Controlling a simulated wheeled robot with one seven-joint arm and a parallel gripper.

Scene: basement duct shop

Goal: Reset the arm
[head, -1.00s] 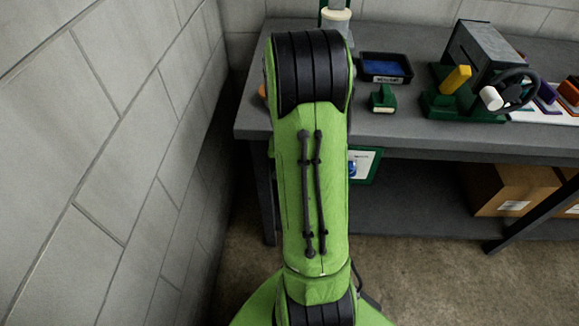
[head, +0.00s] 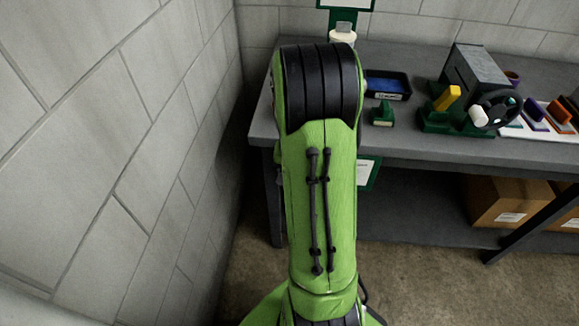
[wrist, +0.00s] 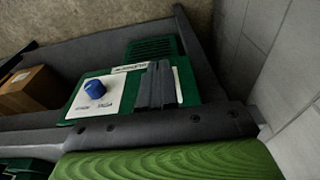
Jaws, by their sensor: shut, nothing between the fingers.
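My green arm (head: 320,210) rises in the middle of the head view, its black-banded joint over the left end of the grey workbench (head: 420,140). My gripper is hidden behind the arm there. In the wrist view my gripper (wrist: 157,74) shows as two dark grey fingers, shut together with nothing between them. Behind them is a green-framed white panel (wrist: 118,92) with a blue knob (wrist: 95,88). The fingers overlap the panel in the picture; I cannot tell whether they touch it. The panel's edge also shows beside the arm in the head view (head: 367,173).
A grey block wall (head: 130,130) stands close on the left. On the bench are a blue-lined tray (head: 387,85), a small green block (head: 382,115) and a green fixture with a black handwheel (head: 497,109). Cardboard boxes (head: 508,203) sit on the lower shelf.

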